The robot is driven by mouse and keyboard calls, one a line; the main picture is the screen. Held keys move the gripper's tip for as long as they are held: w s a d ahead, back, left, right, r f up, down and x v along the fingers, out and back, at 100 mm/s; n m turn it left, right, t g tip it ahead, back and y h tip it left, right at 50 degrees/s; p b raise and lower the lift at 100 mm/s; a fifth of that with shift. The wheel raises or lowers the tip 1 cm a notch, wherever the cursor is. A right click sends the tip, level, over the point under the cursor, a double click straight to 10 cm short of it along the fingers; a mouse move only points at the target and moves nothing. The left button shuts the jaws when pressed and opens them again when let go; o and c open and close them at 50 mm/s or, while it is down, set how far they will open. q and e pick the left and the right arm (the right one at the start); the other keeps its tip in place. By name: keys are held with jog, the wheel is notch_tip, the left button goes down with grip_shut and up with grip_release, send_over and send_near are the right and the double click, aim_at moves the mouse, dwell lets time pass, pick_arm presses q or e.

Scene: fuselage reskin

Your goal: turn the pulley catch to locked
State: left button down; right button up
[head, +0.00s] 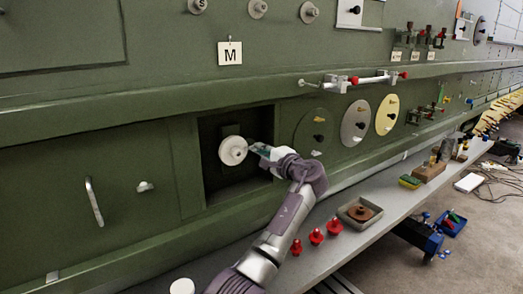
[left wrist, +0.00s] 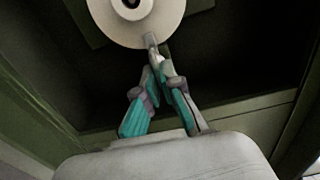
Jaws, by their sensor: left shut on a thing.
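The white round pulley (head: 233,150) sits in a dark square recess in the green wall. It also shows at the top of the left wrist view (left wrist: 112,30), with a dark hole in its hub. A small grey lever, seemingly the pulley catch (left wrist: 150,40), lies at the pulley's lower rim in that view. My left gripper (head: 257,149) reaches in from the right of the pulley. In the left wrist view its teal-padded fingers (left wrist: 157,62) come together on the catch. The fingertips hide part of it. My right gripper is not in view.
The recess walls (left wrist: 245,110) stand close around the gripper. A grey ledge (head: 335,245) below holds several red pieces (head: 316,236) and a tray (head: 346,217) with a brown part. Discs (head: 355,123) and a rod (head: 370,79) are mounted on the wall to the right.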

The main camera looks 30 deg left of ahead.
pick_arm(q)
jog(key=c, duration=1.3)
grip_release()
jog(key=shift+c, duration=0.2)
jog(key=shift+d, duration=0.1)
jog(key=v, duration=1.1)
jog(key=shift+s+d, duration=0.15)
jog(key=shift+d, duration=0.2)
jog(key=shift+d+f, duration=0.1)
jog(key=shift+f, duration=0.1)
